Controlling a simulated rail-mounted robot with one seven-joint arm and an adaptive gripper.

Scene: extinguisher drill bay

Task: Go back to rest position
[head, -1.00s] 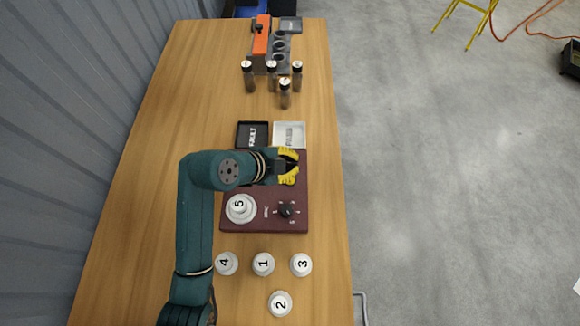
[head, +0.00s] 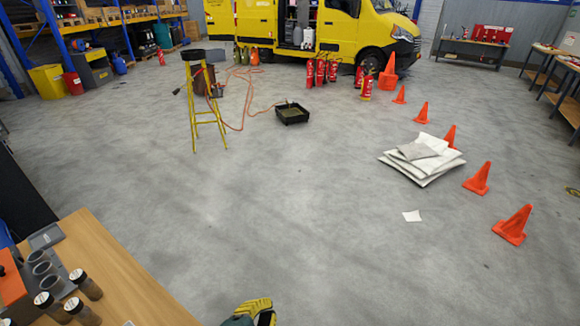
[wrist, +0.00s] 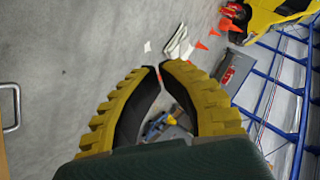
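My gripper (head: 258,314) shows at the bottom edge of the head view, over the grey floor just right of the wooden table (head: 125,285). Only its yellow fingers and a bit of teal arm are in that view. In the wrist view its yellow, black-lined fingers (wrist: 159,66) have their tips almost together, with a narrow gap and nothing held. The rest of my arm is out of the head view. The maroon panel and the numbered white knobs are not in view now.
Open floor lies beyond, with a yellow stepladder (head: 205,105), a black tray (head: 292,113), white pads (head: 424,158), orange cones (head: 513,225) and a yellow van (head: 310,30).

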